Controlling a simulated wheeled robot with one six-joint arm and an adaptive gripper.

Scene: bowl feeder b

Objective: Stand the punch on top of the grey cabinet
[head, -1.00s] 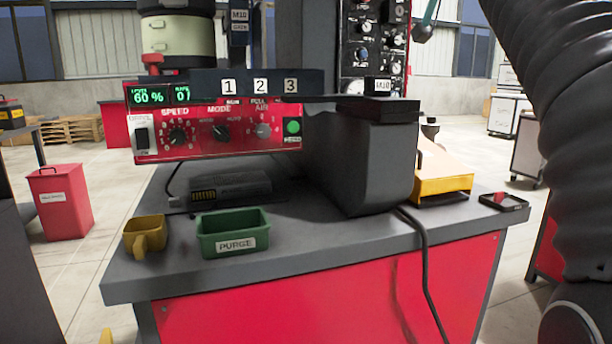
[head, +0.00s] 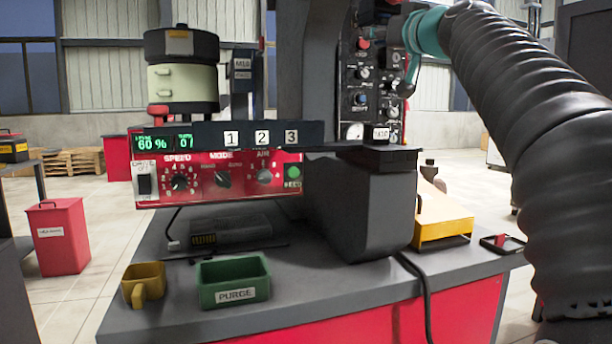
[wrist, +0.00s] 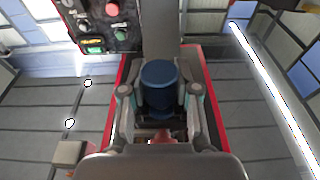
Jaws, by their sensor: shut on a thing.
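In the wrist view a blue cylinder (wrist: 160,82), which I take to be the punch, sits between the two fingers of my gripper (wrist: 160,98). The fingers are shut on its sides; its lower end is partly hidden by the gripper body. In the head view my arm comes in from the right, with its teal joint near the control panel; the gripper and punch cannot be made out there. A dark grey cabinet-like block (head: 585,55) shows at the upper right edge. I cannot tell if it is the grey cabinet of the task; its top is not seen.
The control panel (head: 372,90) stands close to my arm. A red bin (head: 62,240) stands on the floor at left.

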